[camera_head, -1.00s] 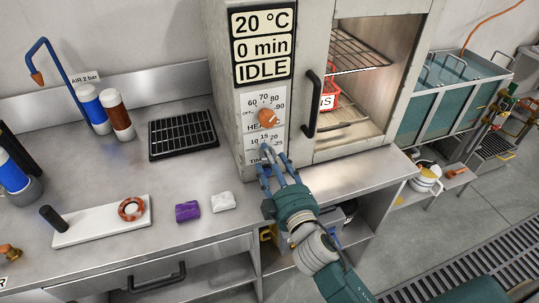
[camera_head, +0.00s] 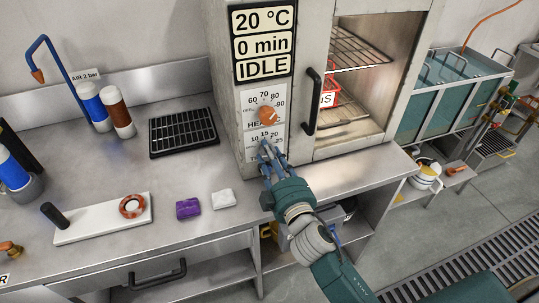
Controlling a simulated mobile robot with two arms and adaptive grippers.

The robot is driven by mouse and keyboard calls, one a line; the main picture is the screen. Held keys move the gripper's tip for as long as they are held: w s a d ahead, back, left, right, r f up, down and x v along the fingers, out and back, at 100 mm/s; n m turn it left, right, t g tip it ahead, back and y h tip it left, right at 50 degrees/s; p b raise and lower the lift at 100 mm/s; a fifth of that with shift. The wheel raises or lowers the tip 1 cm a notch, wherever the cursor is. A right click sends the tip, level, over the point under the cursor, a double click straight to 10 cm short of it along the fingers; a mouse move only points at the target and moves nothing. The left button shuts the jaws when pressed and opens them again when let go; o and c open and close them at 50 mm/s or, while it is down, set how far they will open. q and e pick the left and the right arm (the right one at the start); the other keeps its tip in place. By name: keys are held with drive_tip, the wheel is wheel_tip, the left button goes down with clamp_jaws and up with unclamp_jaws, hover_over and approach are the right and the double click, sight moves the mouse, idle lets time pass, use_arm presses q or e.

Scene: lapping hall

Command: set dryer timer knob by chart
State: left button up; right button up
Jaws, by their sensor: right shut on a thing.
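The dryer (camera_head: 224,90) stands on the bench with a display reading 20 °C, 0 min, IDLE (camera_head: 263,44). Below it a dial panel carries an orange heat knob (camera_head: 267,116) with numbers around it. The timer scale (camera_head: 255,141) is lower on the panel, with 10, 15 and 20 legible. My right gripper (camera_head: 267,152) is at the timer dial, its fingers shut on the timer knob, which they hide. No chart can be made out. My left gripper is not in view.
A black grid tray (camera_head: 183,132), purple block (camera_head: 188,208) and white block (camera_head: 223,198) lie on the bench.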

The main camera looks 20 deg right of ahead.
drive_tip(key=shift+f, duration=0.15)
drive_tip(key=m, duration=0.3)
drive_tip(key=m+p, duration=0.1)
drive_tip(key=m, duration=0.2)
drive_tip(key=shift+f+m, duration=0.1)
drive_tip(key=shift+m, duration=0.5)
drive_tip(key=shift+s+f, duration=0.1)
drive_tip(key=o, duration=1)
drive_tip(key=shift+o, duration=0.8)
